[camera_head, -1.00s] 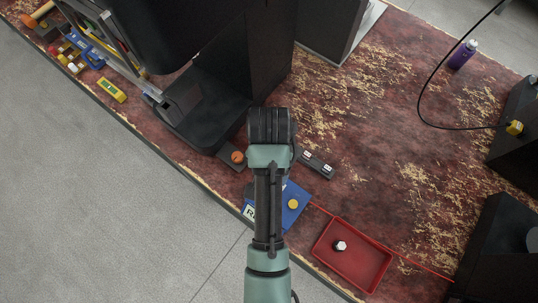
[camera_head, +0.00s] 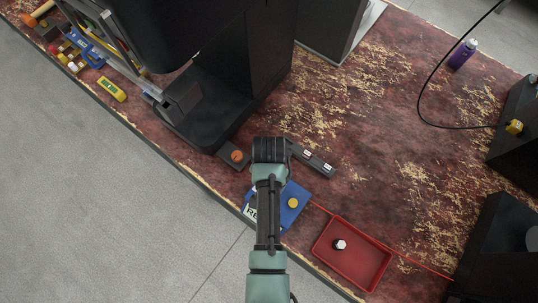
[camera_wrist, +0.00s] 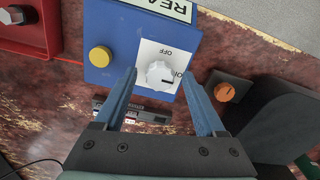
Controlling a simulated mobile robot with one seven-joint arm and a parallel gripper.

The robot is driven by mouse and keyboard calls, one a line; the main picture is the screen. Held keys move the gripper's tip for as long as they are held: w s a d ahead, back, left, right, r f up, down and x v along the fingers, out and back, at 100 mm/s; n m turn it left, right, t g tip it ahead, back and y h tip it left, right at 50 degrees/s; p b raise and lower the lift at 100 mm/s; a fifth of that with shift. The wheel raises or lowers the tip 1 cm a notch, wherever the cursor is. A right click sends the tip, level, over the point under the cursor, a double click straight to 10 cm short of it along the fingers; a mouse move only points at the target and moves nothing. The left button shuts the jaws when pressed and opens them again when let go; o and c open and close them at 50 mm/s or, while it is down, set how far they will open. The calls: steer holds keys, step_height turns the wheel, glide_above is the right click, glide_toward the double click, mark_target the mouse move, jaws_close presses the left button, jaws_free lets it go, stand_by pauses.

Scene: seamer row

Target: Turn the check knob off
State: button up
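A white knob (camera_wrist: 161,76) sits on a white plate marked OFF and ON, on the blue box (camera_wrist: 108,33) in the wrist view. Its dark pointer mark appears to face the ON side. My gripper (camera_wrist: 159,71) is open, with its blue fingertips apart on either side of the knob; I cannot tell whether they touch it. The blue box (camera_head: 308,190) also shows in the head view, where my arm hides the knob. A yellow button (camera_wrist: 100,56) is on the same box.
An orange knob (camera_wrist: 224,92) on a dark box is close by my right finger in the wrist view. A grey bar with white switches (camera_head: 314,160) lies near the blue box. A red tray (camera_head: 352,270) is at the lower right.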

jaws_close()
steer(key=shift+r+n, duration=0.1)
steer(key=shift+n, duration=0.2)
steer(key=n+p, duration=0.2)
steer(key=n, duration=0.1)
steer(key=n+p, duration=0.2)
steer(key=n, duration=0.3)
steer(key=shift+n, duration=0.4)
steer(key=n+p, duration=0.1)
steer(key=n, duration=0.3)
steer(key=shift+w, duration=0.1)
steer(key=shift+n+p, duration=0.3)
steer(key=shift+n, duration=1.9)
